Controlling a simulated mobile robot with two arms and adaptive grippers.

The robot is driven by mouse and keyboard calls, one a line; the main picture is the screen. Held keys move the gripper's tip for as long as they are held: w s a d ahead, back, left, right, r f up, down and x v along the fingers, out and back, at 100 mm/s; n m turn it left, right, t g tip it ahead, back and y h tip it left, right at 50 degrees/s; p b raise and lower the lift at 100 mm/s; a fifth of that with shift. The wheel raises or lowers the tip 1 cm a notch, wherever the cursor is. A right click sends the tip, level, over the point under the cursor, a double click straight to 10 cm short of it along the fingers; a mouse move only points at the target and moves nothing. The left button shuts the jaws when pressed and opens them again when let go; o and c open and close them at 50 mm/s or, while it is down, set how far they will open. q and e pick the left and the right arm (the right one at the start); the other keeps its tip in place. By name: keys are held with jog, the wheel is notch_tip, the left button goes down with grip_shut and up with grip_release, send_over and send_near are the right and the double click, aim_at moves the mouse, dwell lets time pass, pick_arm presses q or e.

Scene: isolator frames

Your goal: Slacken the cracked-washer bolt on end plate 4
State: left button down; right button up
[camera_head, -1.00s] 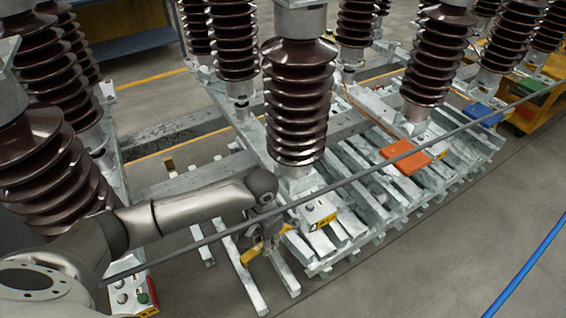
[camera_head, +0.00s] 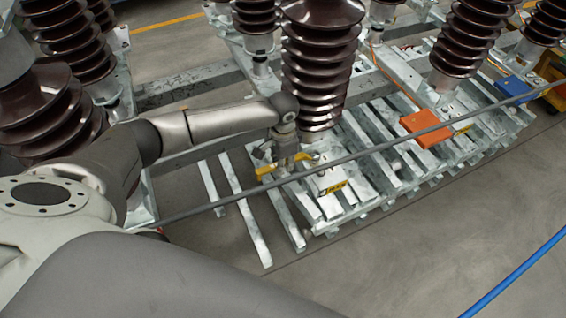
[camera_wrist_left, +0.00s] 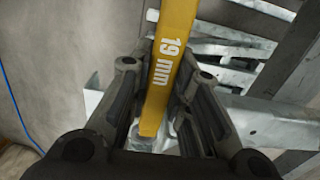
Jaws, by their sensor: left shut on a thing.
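My left gripper (camera_head: 287,162) is shut on a yellow spanner (camera_head: 264,172), low in front of the middle brown insulator column. In the left wrist view the spanner (camera_wrist_left: 172,55) is marked "19 mm" and lies between the two fingers of my gripper (camera_wrist_left: 165,75). A galvanised plate (camera_head: 322,180) with a yellow label sits just right of the gripper, at the insulator's foot; its label is too small to read. I cannot make out the cracked-washer bolt, or whether the spanner touches one. My right gripper is not in view.
Brown ribbed insulators (camera_head: 318,60) stand on galvanised steel frames. An orange box (camera_head: 426,129) and a blue box (camera_head: 512,90) lie to the right. A long grey bar (camera_head: 400,142) crosses the view. A blue hose (camera_head: 520,270) lies on open floor at right.

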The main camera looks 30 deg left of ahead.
pick_arm(q)
jog(key=shift+f+b, duration=0.4)
jog(key=shift+f, duration=0.1)
jog(key=shift+r+p, duration=0.35)
jog(key=shift+p, duration=0.05)
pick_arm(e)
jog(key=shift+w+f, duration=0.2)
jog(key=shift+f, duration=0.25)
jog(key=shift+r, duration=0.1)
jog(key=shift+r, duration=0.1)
pick_arm(q)
jog(key=shift+p, duration=0.45)
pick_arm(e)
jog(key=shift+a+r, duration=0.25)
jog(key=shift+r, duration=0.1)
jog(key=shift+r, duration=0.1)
